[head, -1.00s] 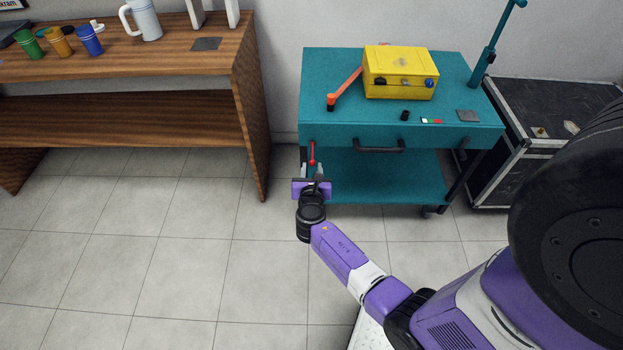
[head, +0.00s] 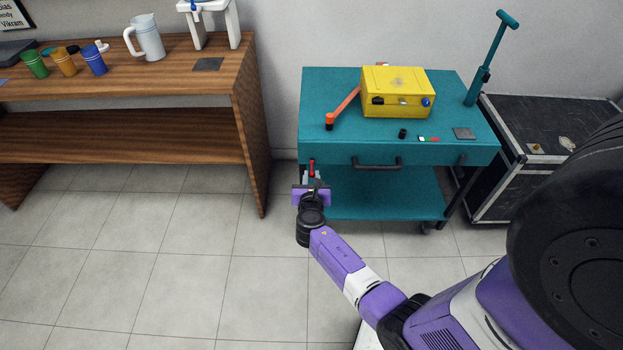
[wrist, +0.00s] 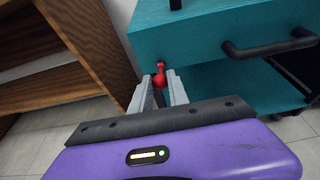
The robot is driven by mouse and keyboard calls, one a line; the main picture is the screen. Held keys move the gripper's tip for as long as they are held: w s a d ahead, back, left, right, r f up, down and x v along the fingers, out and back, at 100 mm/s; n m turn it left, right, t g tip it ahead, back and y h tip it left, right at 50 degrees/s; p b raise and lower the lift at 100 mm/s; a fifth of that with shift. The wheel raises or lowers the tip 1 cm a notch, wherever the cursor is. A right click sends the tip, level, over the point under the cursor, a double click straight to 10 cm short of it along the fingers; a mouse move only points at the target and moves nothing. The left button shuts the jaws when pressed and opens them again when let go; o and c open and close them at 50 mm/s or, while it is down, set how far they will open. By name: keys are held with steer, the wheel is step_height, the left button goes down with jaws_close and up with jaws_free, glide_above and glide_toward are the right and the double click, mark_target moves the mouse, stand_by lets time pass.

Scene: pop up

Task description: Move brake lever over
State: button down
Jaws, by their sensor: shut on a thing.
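The brake lever (head: 312,168) is a small red lever at the front left of the teal cart (head: 330,90), below its top. In the wrist view the red lever (wrist: 159,78) shows at the fingertips, with a dark part between the fingers. My gripper (head: 311,178) is at the cart's front left corner, shut on the lever. In the wrist view both grey fingers of my gripper (wrist: 158,90) stand on either side of it. The lever's lower end is partly hidden by the fingers and the purple gripper body.
A yellow box (head: 397,95) with an orange arm (head: 343,107) is on the cart top. A black drawer handle (head: 377,164) juts from the cart front. A wooden shelf (head: 245,110) stands left, a black case (head: 545,140) right. The floor at left is clear.

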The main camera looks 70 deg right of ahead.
steer(key=shift+d+r, duration=0.1)
steer(key=shift+r, duration=0.15)
steer(key=shift+w+d+r+p, duration=0.15)
steer(key=shift+d+r+p, duration=0.2)
steer(key=shift+r+p, duration=0.3)
steer(key=shift+w+d+r+p, duration=0.15)
steer(key=shift+d+r+p, duration=0.2)
steer(key=shift+r+p, duration=0.25)
steer(key=shift+w+d+r, duration=0.1)
steer(key=shift+d, duration=0.05)
steer(key=shift+w+d+r+p, duration=0.2)
steer(key=shift+d+r+p, duration=0.2)
steer(key=shift+d+r, duration=0.05)
steer(key=shift+w+d+r+p, duration=0.15)
steer(key=shift+d+r+p, duration=0.2)
steer(key=shift+d+r, duration=0.2)
steer(key=shift+d, duration=0.05)
